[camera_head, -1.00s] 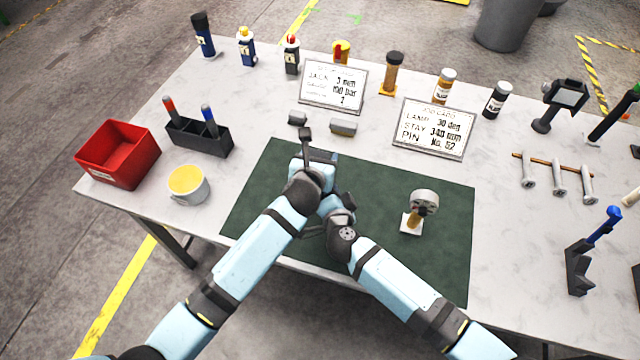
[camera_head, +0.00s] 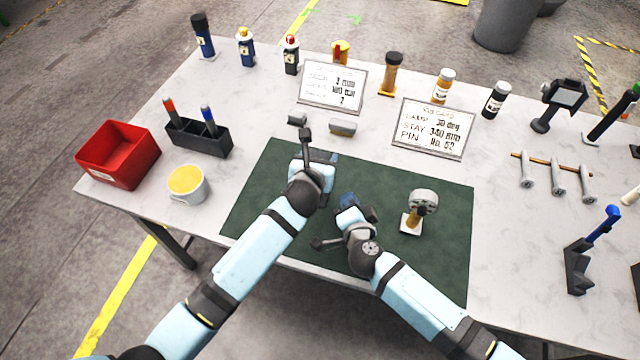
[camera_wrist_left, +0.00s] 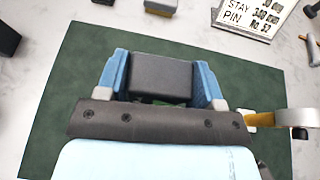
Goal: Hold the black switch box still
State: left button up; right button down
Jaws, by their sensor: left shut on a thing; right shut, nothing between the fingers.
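The black switch box (camera_wrist_left: 160,77) sits between the two blue fingers of my left gripper (camera_wrist_left: 162,80) in the left wrist view. The fingers press on its left and right sides, over the green mat (camera_wrist_left: 60,120). In the head view my left gripper (camera_head: 325,160) is over the mat's upper left part, and my wrist largely hides the box. My right gripper (camera_head: 358,204) is shut and empty, lower and to the right, apart from the box. I cannot tell whether the box touches the mat.
A lamp-like part on a stand (camera_head: 422,204) stands on the mat, right of my right gripper. Two grey blocks (camera_head: 343,128) lie behind the mat. Job cards (camera_head: 433,128), a red bin (camera_head: 118,155), a mug (camera_head: 188,186) and a pen holder (camera_head: 199,137) stand around. The mat's right side has free room.

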pick_arm(q)
jog(key=shift+s+f, duration=0.2)
jog(key=shift+f, duration=0.3)
jog(key=o, duration=1.3)
jog(key=shift+w, duration=0.1)
jog(key=shift+w+d+r, duration=0.1)
jog(key=shift+r, duration=0.05)
jog(key=shift+r, duration=0.1)
